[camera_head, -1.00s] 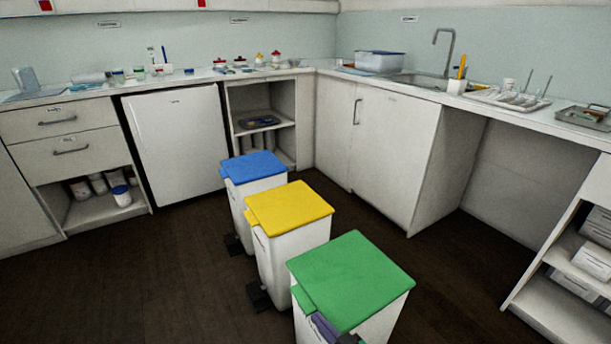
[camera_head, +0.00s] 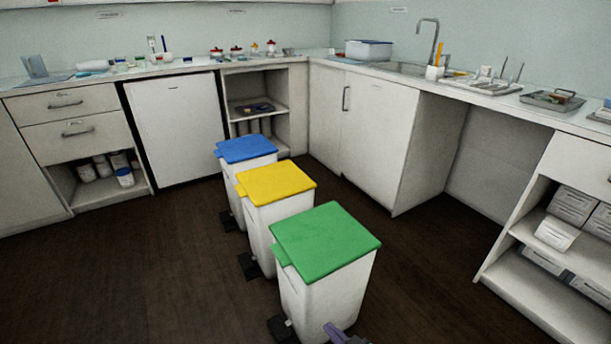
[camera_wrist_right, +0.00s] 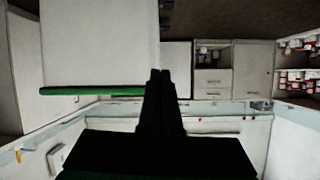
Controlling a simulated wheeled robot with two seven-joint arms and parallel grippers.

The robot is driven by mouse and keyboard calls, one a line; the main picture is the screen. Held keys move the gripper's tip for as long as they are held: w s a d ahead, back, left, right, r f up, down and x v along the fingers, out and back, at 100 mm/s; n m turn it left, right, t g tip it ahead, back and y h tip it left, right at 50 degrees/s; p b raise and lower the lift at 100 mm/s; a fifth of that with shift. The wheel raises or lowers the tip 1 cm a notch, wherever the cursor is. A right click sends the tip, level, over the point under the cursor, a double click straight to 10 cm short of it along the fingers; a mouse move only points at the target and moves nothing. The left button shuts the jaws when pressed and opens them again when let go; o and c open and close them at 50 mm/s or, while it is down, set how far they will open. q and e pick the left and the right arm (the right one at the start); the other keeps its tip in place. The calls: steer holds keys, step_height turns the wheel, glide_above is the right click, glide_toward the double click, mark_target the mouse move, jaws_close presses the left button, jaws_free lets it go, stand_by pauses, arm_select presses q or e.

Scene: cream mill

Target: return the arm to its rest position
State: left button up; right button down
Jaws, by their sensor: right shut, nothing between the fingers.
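My right gripper (camera_head: 338,333) just enters at the bottom edge of the head view, beside the lower body of the white bin with the green lid (camera_head: 326,240). Only its tip shows there. In the right wrist view its dark fingers (camera_wrist_right: 160,75) are together, with nothing between them. That view appears upside down. The green lid's edge (camera_wrist_right: 90,90) and the white bin body (camera_wrist_right: 100,45) are behind the fingers; I cannot tell the gap to the bin. My left gripper is in neither view.
The blue-lidded bin (camera_head: 246,149) and yellow-lidded bin (camera_head: 276,184) stand in a row beyond the green one, all lids down. Cabinets and a worktop line the back and right, with an open shelf unit (camera_head: 535,285) at right. Dark floor (camera_head: 130,275) is clear at left.

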steer(key=s+d+f+m+g+h, duration=0.25)
steer(key=s+d+f+g, duration=0.25)
steer(key=s+d+f, duration=0.45)
steer(key=s+d+f+m+g+h, duration=0.1)
steer(key=s+d+f+g+h, duration=0.5)
steer(key=s+f, duration=0.55)
arm_select(q)
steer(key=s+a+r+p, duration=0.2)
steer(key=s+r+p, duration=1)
steer(key=p, duration=0.9)
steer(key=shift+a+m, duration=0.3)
arm_select(e)
steer(key=s+d+r+n+y, duration=0.1)
steer(key=s+d+r+y, duration=0.1)
steer(key=s+r, duration=1)
steer(key=shift+s+d+t, duration=0.4)
steer(key=shift+s+d, duration=0.1)
steer(key=shift+d, duration=0.35)
